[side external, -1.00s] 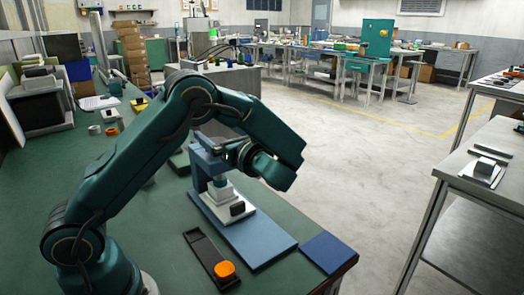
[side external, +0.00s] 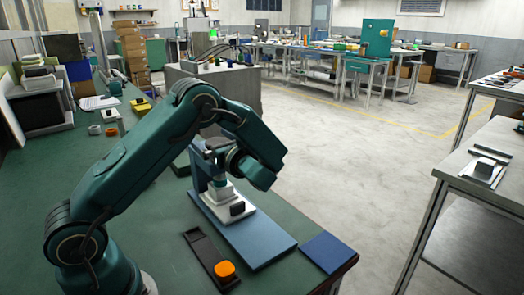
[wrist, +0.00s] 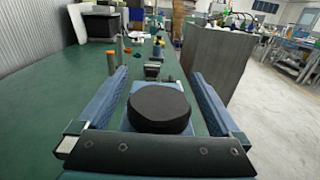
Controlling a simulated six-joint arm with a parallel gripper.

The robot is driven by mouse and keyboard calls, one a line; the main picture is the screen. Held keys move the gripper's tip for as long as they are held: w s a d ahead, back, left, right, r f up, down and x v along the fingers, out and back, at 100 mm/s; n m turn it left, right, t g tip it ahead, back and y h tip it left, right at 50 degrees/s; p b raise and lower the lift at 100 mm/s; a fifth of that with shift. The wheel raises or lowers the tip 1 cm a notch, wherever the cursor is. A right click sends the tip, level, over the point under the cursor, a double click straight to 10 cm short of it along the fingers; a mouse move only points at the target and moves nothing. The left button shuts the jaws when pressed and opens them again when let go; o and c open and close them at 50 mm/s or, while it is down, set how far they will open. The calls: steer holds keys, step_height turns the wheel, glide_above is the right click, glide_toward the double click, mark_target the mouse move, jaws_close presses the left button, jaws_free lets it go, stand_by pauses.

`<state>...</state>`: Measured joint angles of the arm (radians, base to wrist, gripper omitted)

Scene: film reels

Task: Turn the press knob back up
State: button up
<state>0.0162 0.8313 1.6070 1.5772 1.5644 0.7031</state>
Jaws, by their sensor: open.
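The press (side external: 203,165) stands on a blue base plate (side external: 262,240) on the green bench, with a blue upright frame and pale stacked blocks (side external: 222,193) under its head. In the wrist view, the knob (wrist: 160,107) is a round black disc seen close up. It lies between the two blue fingers of my gripper (wrist: 160,80), with visible gaps on both sides. My gripper is open and holds nothing. In the side view, my gripper (side external: 217,148) is at the top of the press, where my wrist partly hides the head. The knob's turn angle cannot be told.
A black tray (side external: 203,248) with an orange block (side external: 225,269) lies left of the base plate. A dark blue pad (side external: 328,252) lies at the bench's right corner. A grey cabinet (wrist: 212,75) stands beyond the bench. Small items lie farther back along the bench.

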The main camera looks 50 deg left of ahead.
steer(key=c, duration=1.4)
steer(key=shift+o, duration=0.2)
steer(key=shift+s+n+g+h, duration=0.2)
steer(key=shift+n+g, duration=0.55)
steer(key=shift+g, duration=0.4)
steer(key=shift+s+n+g+h, duration=0.2)
steer(key=shift+n+g, duration=0.6)
steer(key=shift+g, duration=0.3)
steer(key=shift+s+n+g+h, duration=0.2)
steer(key=shift+n+g, duration=0.55)
steer(key=shift+g, duration=0.4)
steer(key=shift+d, duration=0.1)
steer(key=o, duration=1.4)
steer(key=shift+c, duration=0.2)
steer(key=shift+v, duration=2.6)
